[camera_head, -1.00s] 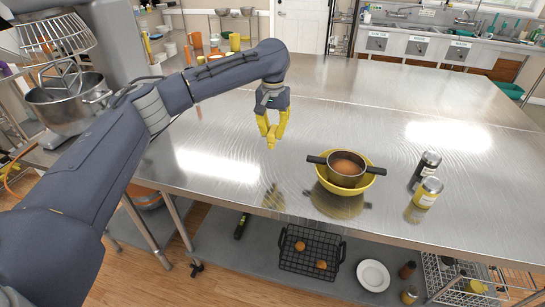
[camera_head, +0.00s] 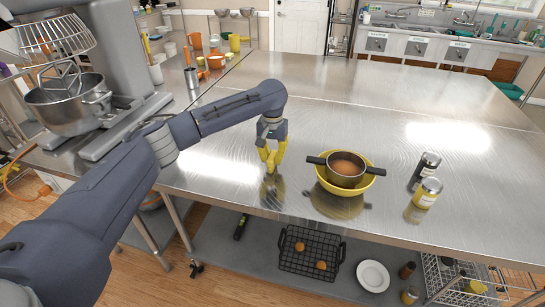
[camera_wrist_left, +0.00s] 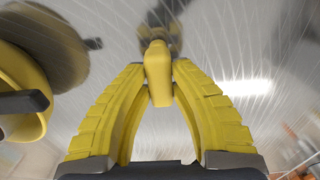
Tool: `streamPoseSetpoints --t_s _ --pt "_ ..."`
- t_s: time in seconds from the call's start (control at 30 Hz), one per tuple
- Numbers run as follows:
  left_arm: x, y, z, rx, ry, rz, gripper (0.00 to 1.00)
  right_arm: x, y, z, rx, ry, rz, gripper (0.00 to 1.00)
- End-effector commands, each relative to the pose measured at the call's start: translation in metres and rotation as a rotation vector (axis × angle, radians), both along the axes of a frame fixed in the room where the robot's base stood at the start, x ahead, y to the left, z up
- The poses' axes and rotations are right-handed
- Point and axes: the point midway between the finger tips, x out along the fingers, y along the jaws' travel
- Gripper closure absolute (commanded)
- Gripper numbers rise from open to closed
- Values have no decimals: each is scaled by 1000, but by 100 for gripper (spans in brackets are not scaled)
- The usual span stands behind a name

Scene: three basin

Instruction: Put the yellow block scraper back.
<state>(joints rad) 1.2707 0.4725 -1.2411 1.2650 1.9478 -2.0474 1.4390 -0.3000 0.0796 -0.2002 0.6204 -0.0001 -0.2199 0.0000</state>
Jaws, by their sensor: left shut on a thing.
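My left gripper (camera_head: 271,160) is just above the steel table, left of the yellow bowl, with its yellow fingers pointing down. In the left wrist view the fingers (camera_wrist_left: 157,100) close on a small yellow piece (camera_wrist_left: 157,70), which I take to be the yellow block scraper. In the head view the scraper blends with the yellow fingers. Its dark reflection shows in the tabletop under it, and I cannot tell whether it touches the table. My right gripper is not in view.
A yellow bowl (camera_head: 342,206) with a dark-handled pot (camera_head: 345,170) in it stands to the right; the bowl also shows in the left wrist view (camera_wrist_left: 28,75). Two jars (camera_head: 427,193) stand farther right. A stand mixer (camera_head: 110,60) is at the left. The table behind is clear.

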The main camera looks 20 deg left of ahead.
Motion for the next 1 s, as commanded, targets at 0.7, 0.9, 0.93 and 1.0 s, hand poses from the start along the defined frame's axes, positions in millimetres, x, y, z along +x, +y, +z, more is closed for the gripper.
streamPoseSetpoints --t_s 0.7,0.9,0.93,1.0 --pt "0 -1 -2 -1 -1 0 59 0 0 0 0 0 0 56" --pt "1 0 3 -1 -3 -1 59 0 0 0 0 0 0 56" --pt "1 0 5 -1 -3 0 59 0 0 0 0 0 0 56" --pt "1 0 14 -2 -4 0 59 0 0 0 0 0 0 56"
